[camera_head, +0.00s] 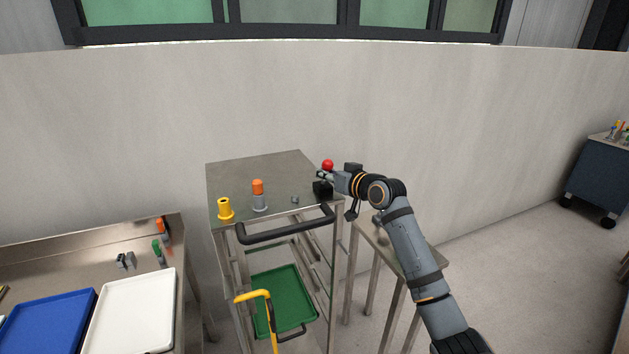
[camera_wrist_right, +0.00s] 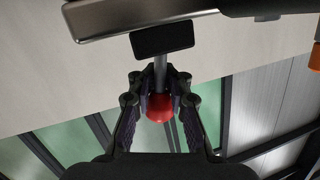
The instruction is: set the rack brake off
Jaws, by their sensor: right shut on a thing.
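The rack (camera_head: 260,170) is a metal frame with a flat grey top and a dark push bar (camera_head: 285,228) along its front. The brake lever's red knob (camera_head: 327,164) stands above the right side of the top, over a black block (camera_head: 322,188). My right gripper (camera_head: 324,174) is at the knob, its arm coming in from the right. In the right wrist view, the fingers are on both sides of the red knob (camera_wrist_right: 160,108). Its grey stem (camera_wrist_right: 160,73) runs to the black block (camera_wrist_right: 162,38). The fingers partly hide the knob. My left gripper is out of view.
A yellow piece (camera_head: 225,208) and an orange-topped piece (camera_head: 259,195) stand on the rack top. A green tray (camera_head: 285,300) sits lower in the rack, behind a yellow bent bar (camera_head: 262,294). A metal table with blue (camera_head: 45,325) and white trays (camera_head: 130,315) is at left.

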